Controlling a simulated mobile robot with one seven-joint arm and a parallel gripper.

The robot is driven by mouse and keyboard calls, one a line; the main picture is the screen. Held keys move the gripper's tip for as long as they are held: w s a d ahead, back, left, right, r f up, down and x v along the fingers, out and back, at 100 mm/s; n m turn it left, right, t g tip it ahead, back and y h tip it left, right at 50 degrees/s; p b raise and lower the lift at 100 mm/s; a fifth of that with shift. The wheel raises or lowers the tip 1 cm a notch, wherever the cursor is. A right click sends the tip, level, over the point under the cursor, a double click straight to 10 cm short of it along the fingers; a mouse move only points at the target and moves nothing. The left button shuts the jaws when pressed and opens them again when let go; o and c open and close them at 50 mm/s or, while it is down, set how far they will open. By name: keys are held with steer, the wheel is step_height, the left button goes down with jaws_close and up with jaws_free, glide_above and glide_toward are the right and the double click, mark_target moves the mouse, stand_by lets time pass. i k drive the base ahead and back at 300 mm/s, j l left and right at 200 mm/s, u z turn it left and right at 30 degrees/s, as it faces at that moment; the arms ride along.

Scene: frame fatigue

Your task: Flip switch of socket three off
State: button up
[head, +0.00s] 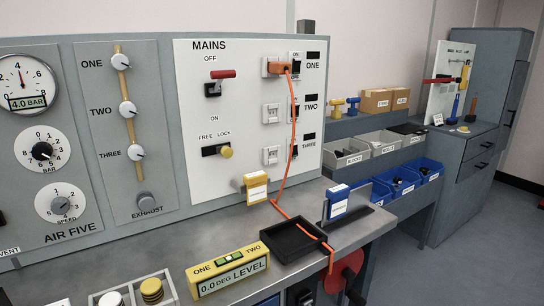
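The white MAINS panel (240,140) stands upright at the back of the bench. Socket three (270,155) is the lowest of its sockets, left of the THREE label. Its small dark switch (294,151) sits just right of the socket. The orange cable (289,167) hangs close to this switch, and the switch's position is too small to tell. Socket two (270,113) is above, and an orange plug (278,67) sits in socket one. My gripper is not in view.
A red-handled mains lever (222,75) and a yellow lock knob (226,152) are on the panel. A yellow block (256,188), a black tray (292,240) and a blue block (338,200) stand below. The air panel (60,140) is left.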

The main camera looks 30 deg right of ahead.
mark_target(295, 152)
steer(key=l+z, duration=0.1)
steer(key=z, duration=0.3)
steer(key=i+z, duration=0.1)
steer(key=z, duration=0.3)
steer(key=i+l+z, duration=0.1)
steer(key=z, duration=0.3)
steer(key=i+j, duration=0.4)
